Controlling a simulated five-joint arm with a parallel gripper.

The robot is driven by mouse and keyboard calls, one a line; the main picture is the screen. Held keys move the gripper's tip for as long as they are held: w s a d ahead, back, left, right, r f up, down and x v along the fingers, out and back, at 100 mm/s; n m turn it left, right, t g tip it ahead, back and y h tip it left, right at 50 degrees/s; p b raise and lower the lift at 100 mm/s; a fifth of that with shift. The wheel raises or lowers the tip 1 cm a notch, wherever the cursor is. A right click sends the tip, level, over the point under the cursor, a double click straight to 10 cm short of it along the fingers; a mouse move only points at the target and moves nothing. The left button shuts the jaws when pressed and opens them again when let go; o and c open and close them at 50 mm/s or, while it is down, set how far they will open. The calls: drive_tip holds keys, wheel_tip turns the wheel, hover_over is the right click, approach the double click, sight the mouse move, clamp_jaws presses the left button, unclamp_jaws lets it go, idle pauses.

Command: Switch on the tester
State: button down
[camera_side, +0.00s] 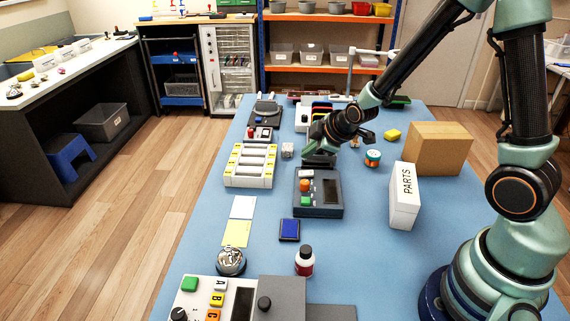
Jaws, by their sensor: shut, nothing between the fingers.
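A dark grey box (331,210) with an orange knob, a green button and a dark display window lies near the middle of the blue table; it looks like the tester. The green button (306,201) is at its near left corner. Whether it is on cannot be told. My gripper (318,150) is shut and empty, low over the table just behind the far edge of this box. A dark object (319,160) lies under my gripper, partly hidden by it. A second device (215,292) with a green button and A, B, C buttons stands at the front edge of the view.
A white battery-like rack (250,181) stands left of the box. A white PARTS box (404,197) and a cardboard box (437,148) stand to the right. A blue pad (289,230) and a red bottle (305,261) are in front. Blue table is clear between the pad and PARTS box.

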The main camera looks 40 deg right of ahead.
sight(309, 174)
drive_tip(key=shift+s+d+f, duration=0.1)
drive_tip(key=shift+f, duration=0.8)
drive_tip(key=shift+s+d+f, duration=0.1)
drive_tip(key=shift+f, duration=0.8)
idle(0.7)
drive_tip(key=shift+d+f, duration=0.15)
drive_tip(key=shift+f, duration=0.25)
drive_tip(key=shift+f, duration=0.2)
idle(0.4)
idle(0.3)
drive_tip(key=shift+w+r, duration=0.1)
drive_tip(key=shift+r, duration=0.5)
drive_tip(key=shift+w+a+r, duration=0.1)
drive_tip(key=shift+a+r, duration=0.05)
drive_tip(key=shift+r, duration=0.9)
drive_tip(key=shift+w+a+r, duration=0.1)
drive_tip(key=shift+a+r, duration=0.05)
drive_tip(key=shift+r, duration=1.3)
